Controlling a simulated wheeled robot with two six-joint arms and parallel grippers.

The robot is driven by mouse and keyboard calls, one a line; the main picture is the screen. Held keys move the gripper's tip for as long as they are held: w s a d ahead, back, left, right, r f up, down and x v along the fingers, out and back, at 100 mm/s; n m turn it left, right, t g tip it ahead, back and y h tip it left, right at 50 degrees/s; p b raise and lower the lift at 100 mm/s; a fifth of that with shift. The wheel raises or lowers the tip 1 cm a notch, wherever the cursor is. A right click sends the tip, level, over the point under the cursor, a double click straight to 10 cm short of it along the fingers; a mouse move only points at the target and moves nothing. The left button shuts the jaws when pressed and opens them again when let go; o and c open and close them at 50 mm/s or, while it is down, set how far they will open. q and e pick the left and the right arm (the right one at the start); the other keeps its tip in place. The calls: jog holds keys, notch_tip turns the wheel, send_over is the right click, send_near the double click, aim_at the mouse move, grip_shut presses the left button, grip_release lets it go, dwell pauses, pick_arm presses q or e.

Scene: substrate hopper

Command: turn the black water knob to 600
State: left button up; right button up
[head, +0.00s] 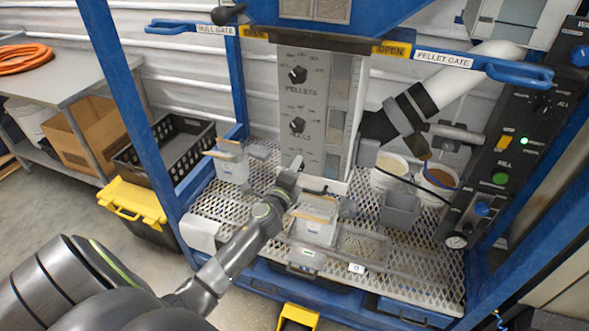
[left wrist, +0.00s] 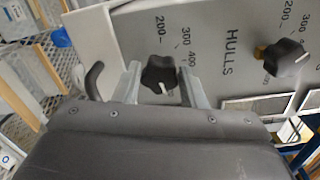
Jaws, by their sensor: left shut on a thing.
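My left gripper (head: 293,166) reaches up to the lower part of the grey control panel (head: 312,100). In the left wrist view its two fingers stand on either side of a black knob (left wrist: 158,75), shut on it. This knob sits below the HULLS label; its own name is not readable, but its place fits the water knob. Its white mark points to the lower right in that view. The marks 200, 300 and 400 show beside it; higher numbers are hidden by a finger. The head view hides this knob behind the gripper. My right gripper is not in view.
The hulls knob (head: 297,125) and pellets knob (head: 298,75) sit above on the same panel; the hulls knob (left wrist: 284,57) also shows in the wrist view. White buckets (head: 440,180) stand at right. A scale with a container (head: 316,225) lies below my gripper.

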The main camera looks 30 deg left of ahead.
pick_arm(q)
jog(key=shift+f, duration=0.1)
dwell(0.3)
jog(key=o, duration=1)
jog(key=shift+s, duration=0.15)
jog(key=b+v, duration=0.1)
jog(key=v, duration=1.6)
jog(key=shift+d, duration=0.15)
